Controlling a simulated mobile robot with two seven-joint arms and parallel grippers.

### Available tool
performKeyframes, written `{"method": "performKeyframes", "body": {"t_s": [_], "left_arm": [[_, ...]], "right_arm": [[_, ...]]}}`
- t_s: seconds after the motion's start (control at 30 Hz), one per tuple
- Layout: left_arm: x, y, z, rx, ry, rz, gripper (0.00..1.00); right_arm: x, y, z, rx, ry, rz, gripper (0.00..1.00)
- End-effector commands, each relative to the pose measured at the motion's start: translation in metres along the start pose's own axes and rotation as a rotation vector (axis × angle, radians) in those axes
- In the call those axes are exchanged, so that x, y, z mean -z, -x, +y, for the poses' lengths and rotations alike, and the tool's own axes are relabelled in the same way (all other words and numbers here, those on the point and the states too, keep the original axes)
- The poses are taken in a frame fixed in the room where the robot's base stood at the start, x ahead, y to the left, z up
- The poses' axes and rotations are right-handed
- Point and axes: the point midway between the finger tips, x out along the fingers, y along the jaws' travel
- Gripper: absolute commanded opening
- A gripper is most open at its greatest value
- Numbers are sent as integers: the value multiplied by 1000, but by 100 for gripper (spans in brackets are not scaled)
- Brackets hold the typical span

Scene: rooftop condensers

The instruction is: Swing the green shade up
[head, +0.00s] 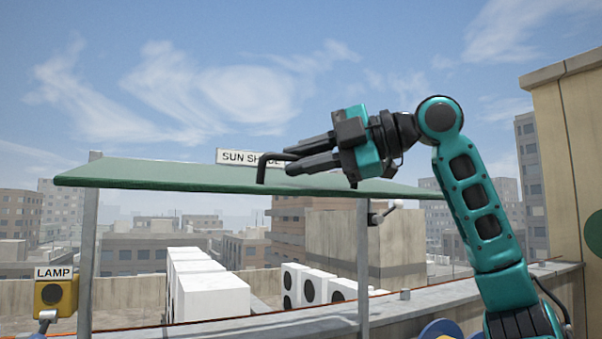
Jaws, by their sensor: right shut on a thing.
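The green shade (130,174) is a wide flat panel in the head view, standing out near level between two grey posts. A white sign reading SUN SHADE (234,157) shows just behind and above its edge. A dark bent handle (261,170) stands at the shade's front edge. My right gripper (290,160) reaches in from the right above the shade, its two dark fingers pointing left and shut on the handle's upper bar. The fingers hide part of the sign and the handle. My left gripper is not in view.
A yellow box (56,296) labelled LAMP, with a lever, is at lower left. The left post (87,250) and right post (363,265) stand below the shade. A small lever with a pale knob (396,204) is by the right post. White condensers (210,293) stand behind. Open sky lies above.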

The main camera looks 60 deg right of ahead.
Motion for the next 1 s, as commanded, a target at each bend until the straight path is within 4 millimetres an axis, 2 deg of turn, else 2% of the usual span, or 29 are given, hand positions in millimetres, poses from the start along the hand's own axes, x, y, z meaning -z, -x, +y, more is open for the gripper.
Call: {"method": "performKeyframes", "body": {"t_s": [0.2, 0.73, 0.77, 0.93, 1.0], "left_arm": [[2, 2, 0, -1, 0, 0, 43], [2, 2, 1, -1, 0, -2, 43], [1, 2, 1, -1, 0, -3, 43], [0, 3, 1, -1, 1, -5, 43], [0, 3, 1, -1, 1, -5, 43]], "right_arm": [[1, 3, 12, 22, -29, -4, 0], [2, 3, 13, 31, -37, -1, 0], [2, 3, 13, 31, -37, -1, 20], [2, 3, 13, 33, -36, 0, 36], [3, 3, 13, 33, -35, 1, 36]]}}
